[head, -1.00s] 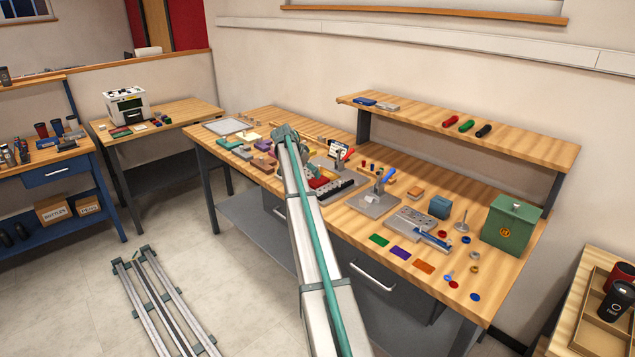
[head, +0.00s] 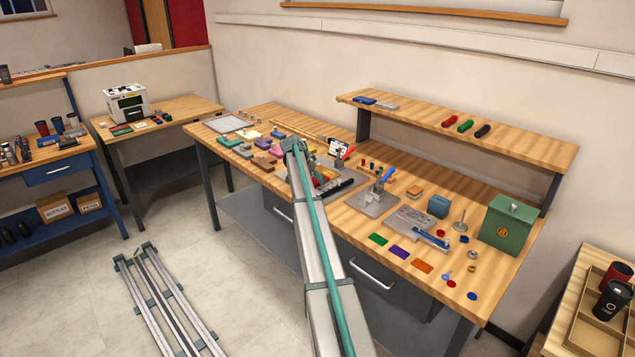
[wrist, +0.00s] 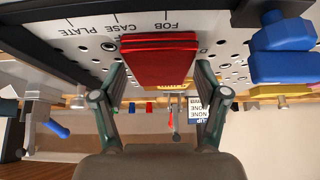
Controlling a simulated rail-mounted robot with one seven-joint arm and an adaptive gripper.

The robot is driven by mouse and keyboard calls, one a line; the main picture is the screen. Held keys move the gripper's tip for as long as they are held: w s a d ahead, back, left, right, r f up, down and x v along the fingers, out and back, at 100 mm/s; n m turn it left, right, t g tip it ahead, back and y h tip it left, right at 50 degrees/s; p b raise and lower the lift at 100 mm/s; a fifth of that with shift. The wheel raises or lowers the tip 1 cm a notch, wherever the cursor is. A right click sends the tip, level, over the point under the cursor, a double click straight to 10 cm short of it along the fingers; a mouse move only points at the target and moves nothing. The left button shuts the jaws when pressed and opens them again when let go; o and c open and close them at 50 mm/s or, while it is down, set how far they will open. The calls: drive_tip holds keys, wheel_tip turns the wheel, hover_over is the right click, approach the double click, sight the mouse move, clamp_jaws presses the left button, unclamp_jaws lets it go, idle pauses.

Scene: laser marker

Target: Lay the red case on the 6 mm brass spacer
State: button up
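The case is over a light plate with holes (wrist: 70,48) marked FOB, CASE and PLATE. A brass-coloured piece with dark lettering (wrist: 172,86) shows just past the lower edge of the case. Most of it is hidden, and I cannot tell whether the case touches it. In the head view my arm hides much of this spot.
Blue blocks (wrist: 283,50) stand close to the right of the case in the wrist view. A dark bar (wrist: 40,50) is at the left. In the head view, several coloured blocks lie left of my arm, and a green box (head: 510,225) stands at the bench's right end.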

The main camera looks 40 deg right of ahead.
drive_tip(key=c, duration=0.8)
drive_tip(key=shift+r, duration=0.1)
